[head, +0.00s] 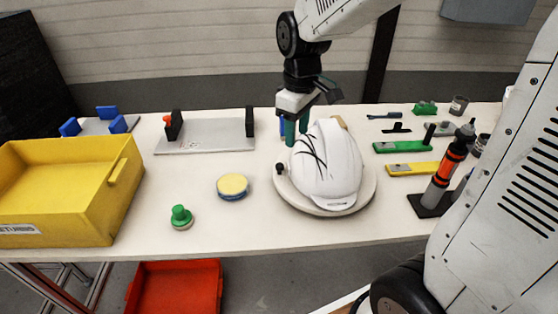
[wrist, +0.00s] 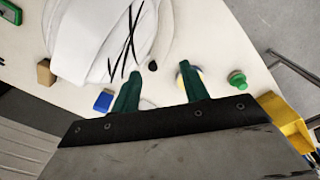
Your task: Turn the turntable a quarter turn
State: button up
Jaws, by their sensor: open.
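The turntable (head: 284,190) is a pale round disc on the table, right of the middle in the head view. A white helmet shell (head: 338,160) with dark curved lines on its left side rests on it and hides most of the disc. A small black knob (head: 280,168) stands at the disc's left edge; the knob also shows in the wrist view (wrist: 153,66). My gripper (head: 297,135) is open and empty, with its green fingers pointing down behind the knob and beside the helmet's back left. In the wrist view the knob lies ahead of my fingertips (wrist: 158,78), between them and apart from both.
A blue block (head: 282,127) and a tan block (wrist: 45,73) stand near the disc's back. A yellow-topped round pad (head: 233,186) and a green knobbed piece (head: 181,217) lie left. A yellow bin (head: 120,205) fills the far left. An orange-black tube (head: 452,160) stands right.

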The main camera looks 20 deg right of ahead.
aim_at(280, 165)
jog(key=w+f+n, duration=0.1)
jog(key=w+f, duration=0.1)
jog(key=w+f+n, duration=0.1)
jog(key=w+f, duration=0.2)
jog(key=w+a+f, duration=0.1)
jog(key=w+f, duration=0.2)
jog(key=shift+n, duration=0.4)
notch_tip(280, 165, down, 8)
jog(key=shift+r, duration=0.25)
grip_shut()
